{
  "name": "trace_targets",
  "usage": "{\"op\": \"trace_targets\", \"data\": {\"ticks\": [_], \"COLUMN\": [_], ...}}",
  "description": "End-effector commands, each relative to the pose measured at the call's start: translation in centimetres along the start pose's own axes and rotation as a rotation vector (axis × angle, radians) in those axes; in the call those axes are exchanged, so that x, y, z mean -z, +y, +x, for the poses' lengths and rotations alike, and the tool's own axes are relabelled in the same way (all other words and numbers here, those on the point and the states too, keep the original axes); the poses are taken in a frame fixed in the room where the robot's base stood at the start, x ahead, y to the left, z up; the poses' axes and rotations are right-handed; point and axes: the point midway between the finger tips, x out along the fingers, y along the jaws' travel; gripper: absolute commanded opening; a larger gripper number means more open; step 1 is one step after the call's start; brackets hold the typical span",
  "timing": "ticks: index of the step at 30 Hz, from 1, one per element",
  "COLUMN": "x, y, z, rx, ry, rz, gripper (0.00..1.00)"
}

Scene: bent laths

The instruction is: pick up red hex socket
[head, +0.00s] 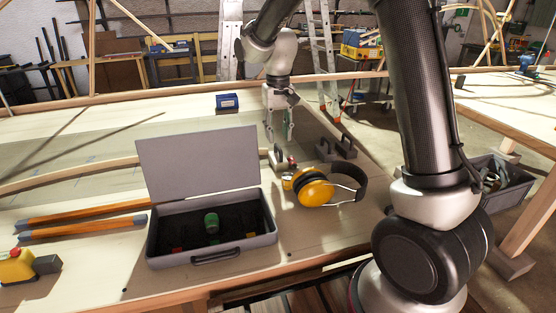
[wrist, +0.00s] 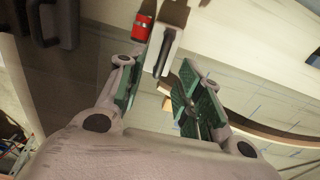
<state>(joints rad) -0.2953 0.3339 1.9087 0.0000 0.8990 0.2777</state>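In the head view the red socket (head: 292,161) is small and partly hidden, beside a pale and dark block (head: 278,159). That block (wrist: 168,48) is right of the socket in the wrist view. My gripper (head: 279,132) hangs above the bench, behind the socket. Its green pads are apart with nothing held between them in the wrist view (wrist: 165,85).
Yellow earmuffs (head: 316,190) lie in front of the socket. An open grey case (head: 262,241) holds a green piece (head: 211,222). Dark handled objects (head: 337,148) stand to the right, a blue box (head: 227,102) farther back. Bench at back left is mostly clear.

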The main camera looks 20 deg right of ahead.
Motion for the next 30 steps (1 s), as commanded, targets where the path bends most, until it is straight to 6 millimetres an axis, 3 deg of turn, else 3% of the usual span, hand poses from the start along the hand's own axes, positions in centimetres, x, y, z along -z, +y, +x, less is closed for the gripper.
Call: {"op": "trace_targets", "data": {"ticks": [10, 19, 20, 25, 30], "x": [-0.5, -0.4, -0.4, -0.4, -0.4], "y": [-0.1, -0.1, -0.1, -0.1, -0.1], "z": [5.0, 5.7, 5.7, 5.7, 5.7], "rx": [-0.001, 0.0, 0.0, 0.0, 0.0], "ry": [-0.002, 0.0, 0.0, 0.0, 0.0], "rz": [0.001, 0.0, 0.0, 0.0, 0.0], "gripper": [0.35, 0.35, 0.34, 0.03, 0.0]}}
